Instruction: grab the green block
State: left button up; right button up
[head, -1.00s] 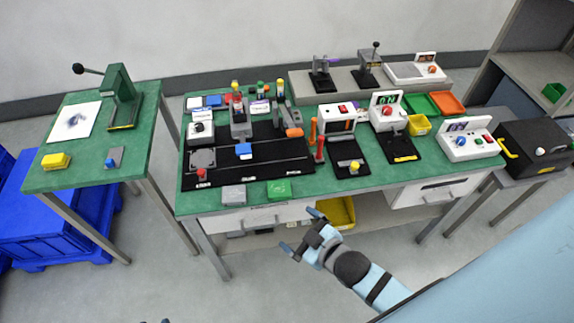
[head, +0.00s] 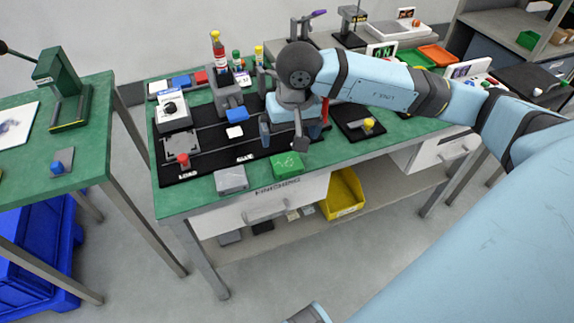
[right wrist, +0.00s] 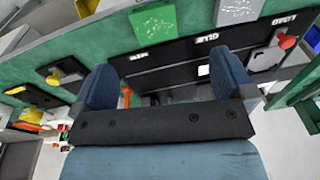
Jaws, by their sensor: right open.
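The green block (head: 287,165) lies on the front edge of the green bench, to the right of a grey block (head: 231,179). It also shows at the top of the right wrist view (right wrist: 153,22), beyond the fingers. My right gripper (head: 284,135) is open over the black mat, just behind the green block in the head view. In the right wrist view its two blue fingers stand wide apart with nothing between them, and the green block is outside the gap. My left gripper does not show clearly.
The black mat (head: 200,165) holds a red button and small fixtures behind the blocks. A red-topped bottle (head: 218,50) stands at the back. A yellow bin (head: 343,195) sits on the shelf below. A smaller green table (head: 95,150) stands at the left, across a gap.

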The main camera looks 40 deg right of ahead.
jog(key=d+f, duration=0.1)
jog(key=d, duration=0.1)
send_over(287, 162)
jog(key=s, duration=0.2)
jog(key=shift+h, duration=0.4)
notch_tip(287, 162, down, 6)
jog(key=shift+w+f+b, duration=0.1)
jog(key=shift+w+b, duration=0.05)
jog(key=shift+b, duration=0.15)
jog(key=shift+w+f, duration=0.25)
jog(key=shift+f, duration=0.75)
jog(key=shift+w+f, duration=0.3)
jog(key=shift+f, duration=0.75)
jog(key=shift+w+f, duration=0.25)
jog(key=shift+f, duration=0.75)
jog(key=c, duration=0.8)
jog(key=shift+r, duration=0.1)
jog(key=shift+c, duration=0.2)
